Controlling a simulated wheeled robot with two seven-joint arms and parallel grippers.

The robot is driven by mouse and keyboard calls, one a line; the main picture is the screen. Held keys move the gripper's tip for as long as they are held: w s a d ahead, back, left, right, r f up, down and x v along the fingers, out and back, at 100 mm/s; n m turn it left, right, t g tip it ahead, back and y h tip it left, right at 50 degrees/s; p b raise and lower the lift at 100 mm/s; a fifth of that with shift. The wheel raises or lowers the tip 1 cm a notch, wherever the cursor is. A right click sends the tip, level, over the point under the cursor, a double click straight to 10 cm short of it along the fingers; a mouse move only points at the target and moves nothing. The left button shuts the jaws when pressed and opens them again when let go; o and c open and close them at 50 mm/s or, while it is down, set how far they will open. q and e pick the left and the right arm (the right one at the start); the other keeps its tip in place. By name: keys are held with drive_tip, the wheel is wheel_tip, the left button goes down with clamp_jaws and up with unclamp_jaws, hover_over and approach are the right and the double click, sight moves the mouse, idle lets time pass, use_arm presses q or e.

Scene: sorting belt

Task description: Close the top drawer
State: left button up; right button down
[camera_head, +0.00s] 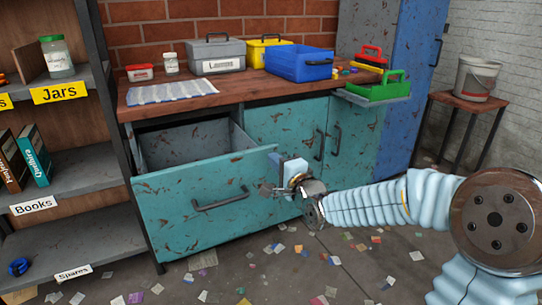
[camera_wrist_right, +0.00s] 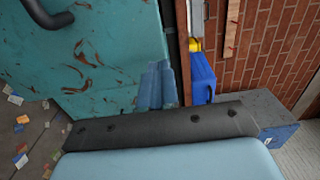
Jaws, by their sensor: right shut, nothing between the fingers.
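The top drawer (camera_head: 160,214) is a wide teal, rust-spotted drawer under the wooden worktop, pulled well out, with its grey inside showing. Its dark bar handle (camera_head: 220,202) is on the front; part of the handle also shows in the wrist view (camera_wrist_right: 50,16). My right gripper (camera_head: 268,188) is at the right end of the drawer front, away from the handle. In the wrist view its shut, empty blue fingers (camera_wrist_right: 158,84) overlap the edge of the teal front (camera_wrist_right: 95,55); I cannot tell whether they touch it. My left gripper is not in view.
Teal cabinet doors (camera_head: 285,125) are right of the drawer. A shelf unit (camera_head: 70,180) stands close on the left. Paper scraps litter the floor.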

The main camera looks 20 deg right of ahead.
sight(265, 151)
drive_tip(key=shift+w, duration=1.5)
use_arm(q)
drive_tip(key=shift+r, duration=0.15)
use_arm(e)
drive_tip(key=shift+w+a, duration=0.1)
drive_tip(key=shift+w, duration=0.05)
